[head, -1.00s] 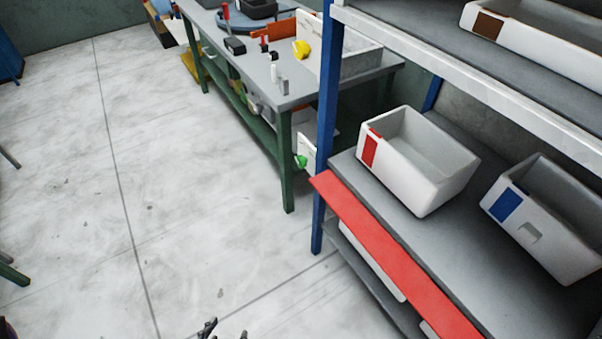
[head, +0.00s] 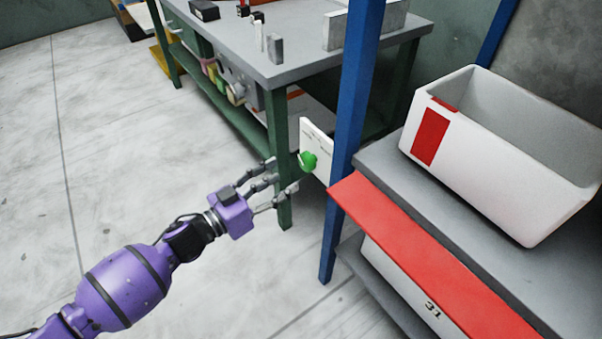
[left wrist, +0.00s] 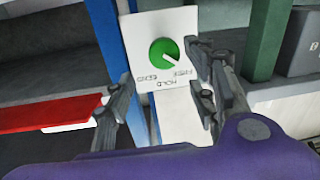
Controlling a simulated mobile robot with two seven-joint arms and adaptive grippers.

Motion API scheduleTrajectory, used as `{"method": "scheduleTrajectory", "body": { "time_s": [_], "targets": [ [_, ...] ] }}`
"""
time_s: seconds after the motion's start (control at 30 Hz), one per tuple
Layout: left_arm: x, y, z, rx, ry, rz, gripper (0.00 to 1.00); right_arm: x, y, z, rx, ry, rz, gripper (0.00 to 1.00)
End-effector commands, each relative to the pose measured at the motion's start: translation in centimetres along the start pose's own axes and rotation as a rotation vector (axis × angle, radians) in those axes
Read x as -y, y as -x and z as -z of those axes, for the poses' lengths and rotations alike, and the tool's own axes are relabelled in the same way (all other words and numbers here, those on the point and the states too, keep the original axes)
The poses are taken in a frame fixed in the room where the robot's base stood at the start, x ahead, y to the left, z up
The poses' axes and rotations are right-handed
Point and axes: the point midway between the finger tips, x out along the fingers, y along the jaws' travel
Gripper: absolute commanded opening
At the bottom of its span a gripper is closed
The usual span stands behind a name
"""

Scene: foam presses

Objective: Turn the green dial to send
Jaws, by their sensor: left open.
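The green dial (head: 308,161) is on a white panel (head: 318,140) between the green table leg and the blue shelf post. In the left wrist view the dial (left wrist: 164,52) faces me, with a pale pointer mark towards its lower right. Upside-down labels lie around it; one seems to read SEND, at the dial's lower left, and one HOLD, below it. My left gripper (head: 281,175) is open and empty just left of the dial, its fingers towards the panel. In the left wrist view its fingers (left wrist: 160,80) lie either side of the dial, apparently not touching it. My right gripper is not in view.
The blue post (head: 352,130) stands close right of the panel. A red shelf edge (head: 430,260) juts out beside it. A white bin (head: 480,190) with a red label sits on the shelf. The workbench (head: 300,65) is behind; the floor at left is clear.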

Motion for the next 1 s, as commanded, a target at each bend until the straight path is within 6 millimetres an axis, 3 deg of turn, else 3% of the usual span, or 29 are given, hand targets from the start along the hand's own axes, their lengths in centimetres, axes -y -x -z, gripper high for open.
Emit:
{"method": "scheduleTrajectory", "body": {
  "time_s": [0.4, 0.8, 1.0],
  "targets": [
    [0.0, -6.2, 0.1, -0.002, 0.001, 0.001, 0.51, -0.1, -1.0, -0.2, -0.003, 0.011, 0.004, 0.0],
    [0.0, -7.3, 0.1, 0.0, -0.001, 0.002, 0.51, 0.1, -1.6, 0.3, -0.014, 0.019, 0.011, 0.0],
    [0.0, -7.2, 0.1, -0.001, -0.001, 0.002, 0.27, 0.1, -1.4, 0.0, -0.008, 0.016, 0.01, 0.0]
  ]
}}
